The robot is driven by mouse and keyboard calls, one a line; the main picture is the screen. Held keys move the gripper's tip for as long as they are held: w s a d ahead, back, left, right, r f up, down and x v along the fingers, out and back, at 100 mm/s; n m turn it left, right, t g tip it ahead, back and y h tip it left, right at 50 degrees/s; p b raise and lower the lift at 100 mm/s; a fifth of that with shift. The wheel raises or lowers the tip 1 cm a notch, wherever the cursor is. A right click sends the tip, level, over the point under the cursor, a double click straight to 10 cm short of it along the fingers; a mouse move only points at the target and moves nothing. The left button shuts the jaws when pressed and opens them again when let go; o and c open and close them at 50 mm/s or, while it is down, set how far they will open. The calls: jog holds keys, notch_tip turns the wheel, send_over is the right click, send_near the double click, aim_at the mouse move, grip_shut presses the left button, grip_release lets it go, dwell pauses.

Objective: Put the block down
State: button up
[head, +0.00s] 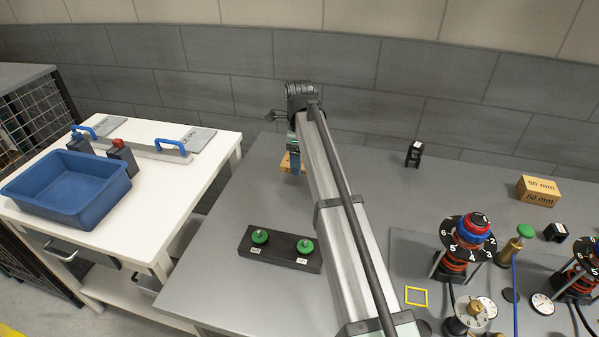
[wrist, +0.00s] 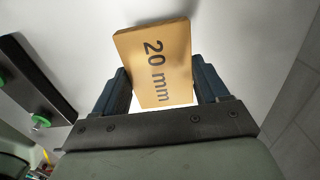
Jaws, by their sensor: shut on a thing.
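The block in my gripper is a tan block (wrist: 155,62) marked "20 mm" in the wrist view. My gripper (wrist: 165,90) is shut on it, with one dark blue finger at each side. In the head view the block (head: 289,163) shows as a small tan piece beside my gripper (head: 296,157), near the far left part of the grey table. My arm partly hides it there. I cannot tell whether the block touches the table.
A black bar with green knobs (head: 279,250) lies on the table (head: 200,290) nearer the camera. A "50 mm" block (head: 538,191) and a small black piece (head: 414,154) stand to the right. A yellow square outline (head: 416,296) marks the front. A blue bin (head: 68,188) stands on a white table.

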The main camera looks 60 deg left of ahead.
aim_at(299, 180)
jog(key=shift+f, duration=2.5)
jog(key=shift+f, duration=0.15)
jog(key=o, duration=1.1)
jog(key=shift+c, duration=0.2)
notch_tip(299, 180, up, 12)
jog(key=shift+r, duration=0.2)
